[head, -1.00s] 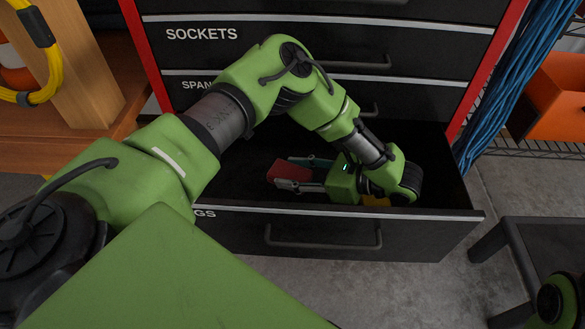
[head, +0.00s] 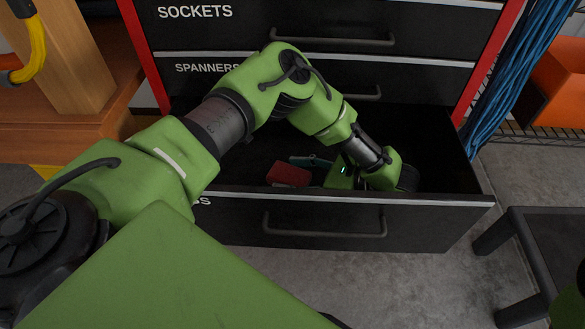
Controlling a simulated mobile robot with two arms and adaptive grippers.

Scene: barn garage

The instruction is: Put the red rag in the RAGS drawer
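The red rag (head: 288,174) is a small folded block inside the open bottom drawer (head: 350,205), left of centre behind the front panel. My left gripper (head: 306,174) reaches down into the drawer from the right, at the rag. Its far finger shows just behind the rag, with the fingers apart. The near finger is mostly hidden by the drawer's front edge, and the rag's front face is uncovered. My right gripper is not in view.
The SOCKETS drawer (head: 300,25) and SPANNERS drawer (head: 420,82) above are shut. A wooden bench (head: 60,125) stands at the left. Blue cables (head: 510,75) hang at the right, near an orange bin (head: 560,85). A dark low table (head: 550,240) stands at the lower right.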

